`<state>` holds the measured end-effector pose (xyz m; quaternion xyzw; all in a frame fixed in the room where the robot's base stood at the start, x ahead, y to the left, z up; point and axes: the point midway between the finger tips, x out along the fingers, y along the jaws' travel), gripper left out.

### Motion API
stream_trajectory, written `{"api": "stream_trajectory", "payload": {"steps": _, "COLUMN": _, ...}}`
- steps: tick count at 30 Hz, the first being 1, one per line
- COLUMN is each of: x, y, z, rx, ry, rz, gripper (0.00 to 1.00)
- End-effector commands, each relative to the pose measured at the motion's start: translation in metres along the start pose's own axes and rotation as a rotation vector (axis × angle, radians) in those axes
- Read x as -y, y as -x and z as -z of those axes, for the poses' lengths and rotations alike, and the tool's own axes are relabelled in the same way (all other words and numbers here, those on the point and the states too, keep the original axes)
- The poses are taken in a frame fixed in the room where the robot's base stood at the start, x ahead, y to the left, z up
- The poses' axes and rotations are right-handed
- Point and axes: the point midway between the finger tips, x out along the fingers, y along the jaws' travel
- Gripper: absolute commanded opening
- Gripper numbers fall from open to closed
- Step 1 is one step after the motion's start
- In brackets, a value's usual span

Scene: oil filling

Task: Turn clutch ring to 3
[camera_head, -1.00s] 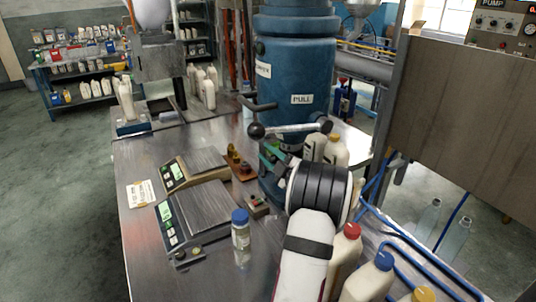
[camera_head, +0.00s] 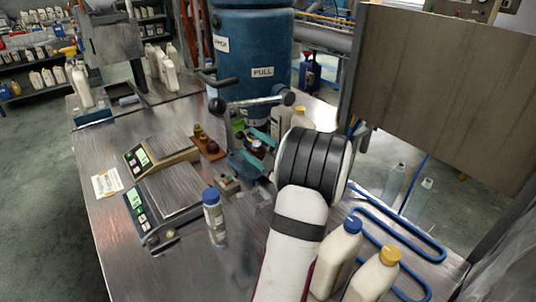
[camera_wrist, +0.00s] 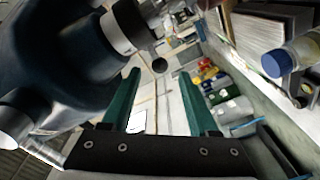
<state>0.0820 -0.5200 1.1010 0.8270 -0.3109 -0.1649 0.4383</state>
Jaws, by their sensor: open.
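My gripper (camera_head: 252,139) has teal fingers and is in front of the blue cylinder (camera_head: 250,45) marked PULL, below its metal lever. The wrist view shows its two fingers (camera_wrist: 162,92) wide apart with nothing held between them. In that view a large dark body (camera_wrist: 60,60) fills the upper left, close to the left finger. A pale collar (camera_wrist: 118,32) sits on it, above the fingers. I cannot tell whether this collar is the clutch ring, and I can read no number on it. My arm hides part of the table behind it.
Two scales (camera_head: 160,200) and a blue-capped bottle (camera_head: 213,208) stand left of my arm. A blue-capped jug (camera_head: 337,258) and a yellow-capped jug (camera_head: 375,277) stand close on its right. A brown panel (camera_head: 440,100) is at the right.

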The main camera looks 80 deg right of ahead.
Motion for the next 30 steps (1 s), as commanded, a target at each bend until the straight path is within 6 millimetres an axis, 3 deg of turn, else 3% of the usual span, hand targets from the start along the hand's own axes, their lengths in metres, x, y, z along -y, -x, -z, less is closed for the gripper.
{"api": "stream_trajectory", "payload": {"steps": 3, "x": -0.001, "y": 0.033, "z": -0.001, "rx": 0.004, "ry": -0.001, "rz": -0.003, "gripper": 0.6}}
{"api": "stream_trajectory", "payload": {"steps": 6, "x": -0.001, "y": 0.053, "z": -0.001, "rx": 0.003, "ry": -0.001, "rz": -0.002, "gripper": 0.6}}
{"api": "stream_trajectory", "payload": {"steps": 14, "x": 0.0, "y": 0.071, "z": 0.0, "rx": 0.0, "ry": 0.0, "rz": 0.0, "gripper": 0.6}}
{"api": "stream_trajectory", "payload": {"steps": 26, "x": 0.0, "y": 0.065, "z": 0.002, "rx": 0.006, "ry": -0.007, "rz": 0.003, "gripper": 0.6}}
{"api": "stream_trajectory", "payload": {"steps": 28, "x": 0.002, "y": 0.044, "z": 0.013, "rx": 0.039, "ry": -0.038, "rz": 0.016, "gripper": 0.6}}
{"api": "stream_trajectory", "payload": {"steps": 30, "x": 0.009, "y": 0.004, "z": 0.038, "rx": 0.113, "ry": -0.107, "rz": 0.044, "gripper": 0.6}}
